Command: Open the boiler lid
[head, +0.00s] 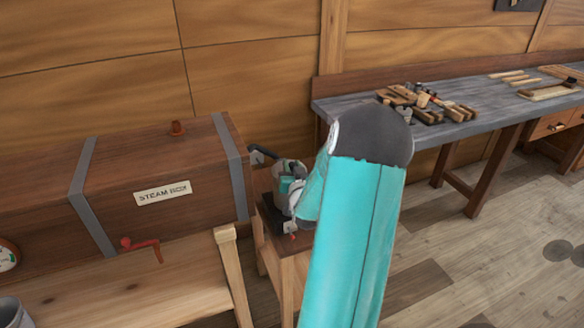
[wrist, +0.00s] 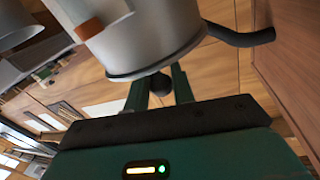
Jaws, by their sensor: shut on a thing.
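The boiler (wrist: 165,48) is a pale metal cylinder filling the top of the wrist view, with a dark rim at the end facing my gripper. A round black knob (wrist: 160,84) sits at that end. My gripper (wrist: 159,76) is shut on the knob, one dark green finger on each side. The lid's face is seen nearly edge-on, and I cannot tell whether any gap shows under it. In the head view, the boiler stands just right of the steam box (head: 150,178), mostly hidden by my teal arm and gripper.
A black pipe (wrist: 240,38) leaves the boiler's side. A red-handled lever (head: 142,246) is on the steam box's front, above a wooden bench (head: 130,290). A workbench (head: 330,104) with several tools stands along the wall at right.

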